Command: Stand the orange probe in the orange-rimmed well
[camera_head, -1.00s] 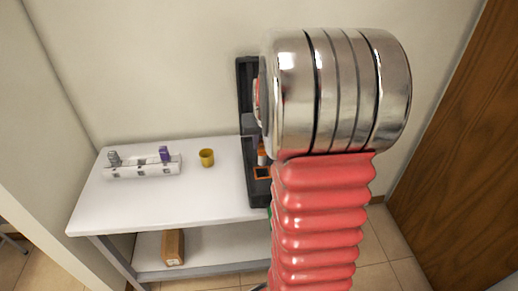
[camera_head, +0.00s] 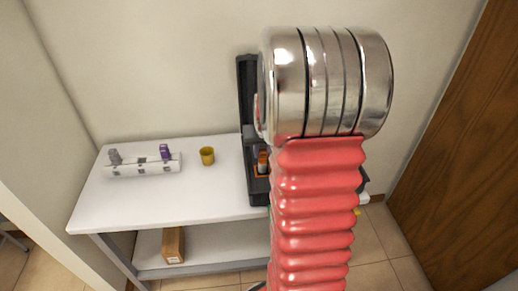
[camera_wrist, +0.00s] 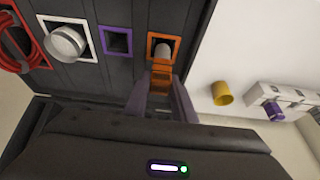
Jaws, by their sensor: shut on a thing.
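The orange probe (camera_wrist: 160,76) is between the two grey-purple fingers of my gripper (camera_wrist: 162,100) in the wrist view, and the gripper is shut on it. Its pale end points at the orange-rimmed well (camera_wrist: 150,40) and overlaps the opening. I cannot tell how deep the end sits. In the head view the orange probe (camera_head: 262,157) shows at the left edge of my arm, over the orange rim (camera_head: 257,175). My arm hides most of the gripper there.
The dark case (camera_head: 246,95) stands open on the white table (camera_head: 180,205). Beside the orange well are an empty purple-rimmed well (camera_wrist: 117,41), a white round part (camera_wrist: 66,43) and a red cable (camera_wrist: 20,45). A yellow cup (camera_head: 207,156) and a white rack (camera_head: 140,168) stand to the left.

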